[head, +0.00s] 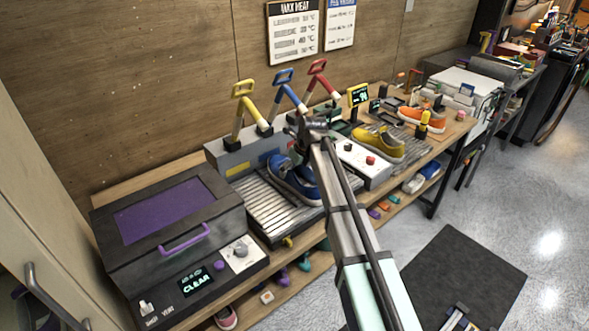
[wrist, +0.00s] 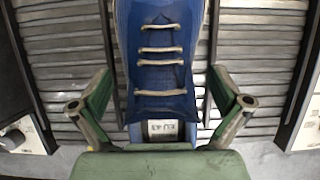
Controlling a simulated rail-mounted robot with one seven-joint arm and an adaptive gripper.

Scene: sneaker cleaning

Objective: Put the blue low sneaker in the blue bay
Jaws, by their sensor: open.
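The blue low sneaker (head: 296,183) with white sole edges lies on a ribbed metal bed (head: 268,205) in front of a grey lever box. In the wrist view, the sneaker (wrist: 160,60) shows its blue upper and pale laces. My gripper (wrist: 162,112) is open, with its green-backed fingers on either side of the sneaker's near end; I cannot tell whether they touch it. In the head view my arm hides part of the sneaker, and the fingertips are not clear. A blue-handled lever (head: 287,85) stands on the lever box (head: 235,155); the blue bay itself cannot be told apart surely.
Yellow (head: 243,100) and red (head: 318,75) levers flank the blue one. A dark box with a purple lid (head: 160,210) stands at left. A control box with a red button (head: 362,160), a yellow sneaker (head: 378,146) and an orange sneaker (head: 422,121) are to the right.

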